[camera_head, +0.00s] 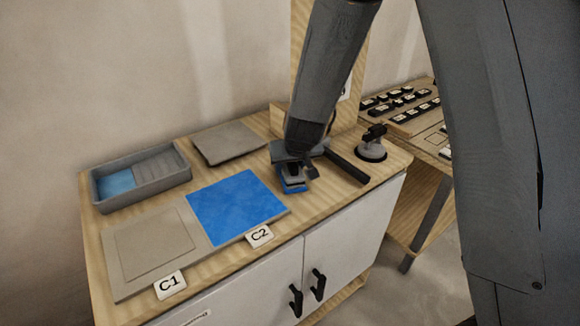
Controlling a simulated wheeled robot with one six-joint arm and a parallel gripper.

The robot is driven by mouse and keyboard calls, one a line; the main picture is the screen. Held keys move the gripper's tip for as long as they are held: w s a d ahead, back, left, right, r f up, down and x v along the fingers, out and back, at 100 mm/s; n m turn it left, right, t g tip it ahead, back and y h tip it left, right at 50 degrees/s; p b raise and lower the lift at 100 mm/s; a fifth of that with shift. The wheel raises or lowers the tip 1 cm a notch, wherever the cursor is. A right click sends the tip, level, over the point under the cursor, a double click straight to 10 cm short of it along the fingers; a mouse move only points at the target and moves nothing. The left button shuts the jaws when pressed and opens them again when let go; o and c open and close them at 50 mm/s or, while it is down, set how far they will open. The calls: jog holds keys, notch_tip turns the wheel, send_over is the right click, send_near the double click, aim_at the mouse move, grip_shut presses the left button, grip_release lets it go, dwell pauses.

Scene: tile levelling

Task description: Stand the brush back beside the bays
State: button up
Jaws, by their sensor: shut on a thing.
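My gripper (299,162) points down over the right half of the wooden worktop and is shut on the brush (293,187). The brush's lower end is blue and shows just under the jaws; my gripper hides most of the rest. I cannot tell whether the brush touches the worktop. To its left are the bays: C2 (237,206) is covered in blue, and C1 (150,246) is bare grey with a square outline. The brush is just right of C2's far right corner.
A grey tray (150,190) with blue liquid stands at the back left. A grey tile (227,142) lies behind C2. A dark bar (347,165) and a black suction-cup tool (372,146) are right of my gripper. The worktop's front right is clear.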

jog(key=shift+f, duration=0.15)
jog(key=o, duration=1.3)
jog(key=shift+s+r, duration=0.1)
jog(key=shift+r, duration=0.4)
jog(key=p+v, duration=0.5)
jog(key=v, duration=0.6)
jog(key=shift+s+d+r, duration=0.1)
jog(key=shift+s+d, duration=0.05)
jog(key=shift+s, duration=0.05)
jog(key=s+d+g, duration=0.1)
jog(key=s+d, duration=0.4)
jog(key=s+d+r+m+g, duration=0.1)
jog(key=s+d, duration=0.4)
jog(key=s, duration=0.1)
jog(key=s+d+r+m+g+h, duration=0.1)
jog(key=s+d+g, duration=0.1)
jog(key=s+d, duration=0.4)
jog(key=shift+s+r, duration=0.15)
jog(key=shift+r, duration=0.1)
